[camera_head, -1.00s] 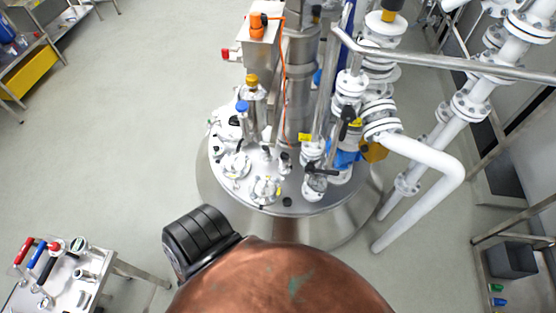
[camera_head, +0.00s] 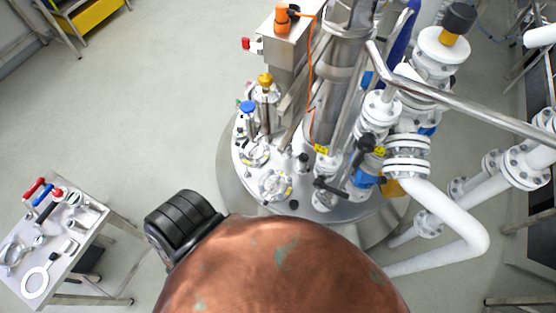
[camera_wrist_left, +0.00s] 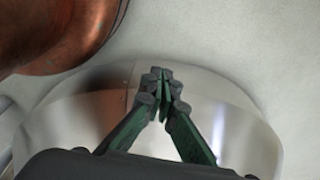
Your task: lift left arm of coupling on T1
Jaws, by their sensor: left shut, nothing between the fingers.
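The steel reactor vessel (camera_head: 226,196) stands ahead in the head view, its round lid (camera_head: 238,160) crowded with fittings. Two round clamp-like fittings sit on the lid, one at the front (camera_head: 275,185) and one further left (camera_head: 254,153). I see no T1 label and cannot tell which part is the coupling or its left arm. My left gripper (camera_wrist_left: 163,82) has green fingers, shut at the tips and empty. In the left wrist view it is in front of a shiny curved metal surface (camera_wrist_left: 222,112). Neither gripper shows in the head view.
A trolley (camera_head: 72,262) at the left carries red-handled and blue-handled tools and a white ring-shaped item. White flanged pipes (camera_head: 465,230) and a slanting steel rail (camera_head: 450,100) fill the right side. The floor between trolley and vessel is open.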

